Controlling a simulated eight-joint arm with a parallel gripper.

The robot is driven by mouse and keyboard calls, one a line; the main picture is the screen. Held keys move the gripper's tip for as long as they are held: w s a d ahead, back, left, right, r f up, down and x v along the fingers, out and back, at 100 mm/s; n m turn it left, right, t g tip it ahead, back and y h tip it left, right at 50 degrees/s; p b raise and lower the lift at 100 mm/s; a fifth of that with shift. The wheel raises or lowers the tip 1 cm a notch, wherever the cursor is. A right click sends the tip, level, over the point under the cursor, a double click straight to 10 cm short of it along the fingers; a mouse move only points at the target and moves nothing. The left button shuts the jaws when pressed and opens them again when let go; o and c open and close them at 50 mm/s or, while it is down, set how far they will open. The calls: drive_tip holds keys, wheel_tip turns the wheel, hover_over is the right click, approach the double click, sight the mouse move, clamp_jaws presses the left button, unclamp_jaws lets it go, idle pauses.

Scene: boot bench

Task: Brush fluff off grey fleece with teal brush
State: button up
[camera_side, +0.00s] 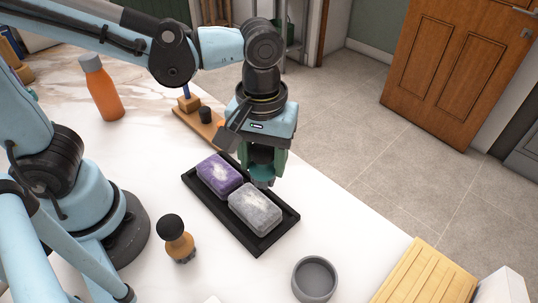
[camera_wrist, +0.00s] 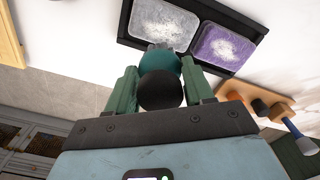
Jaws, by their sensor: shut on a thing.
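My gripper (camera_side: 264,165) is shut on the teal brush (camera_side: 263,181), with its green fingers on either side of the brush. In the wrist view the brush (camera_wrist: 165,62) shows a round black knob and pale bristles pointing toward the grey fleece (camera_wrist: 160,20). The grey fleece pad (camera_side: 257,211) lies in a black tray (camera_side: 262,247), with a whitish patch of fluff on top. The brush is at the fleece's far edge; I cannot tell whether the bristles touch it. A purple pad (camera_side: 215,172) with a whitish patch lies beside it in the tray.
An orange brush with a black knob (camera_side: 178,243) stands in front of the tray. A grey bowl (camera_side: 315,280) and a slatted wooden board (camera_side: 424,275) are to the right. A wooden rack (camera_side: 196,121) and an orange bottle (camera_side: 102,92) are behind. The counter ends just beyond the tray.

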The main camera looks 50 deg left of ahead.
drive_tip(key=shift+f, duration=0.4)
drive_tip(key=shift+r, duration=0.15)
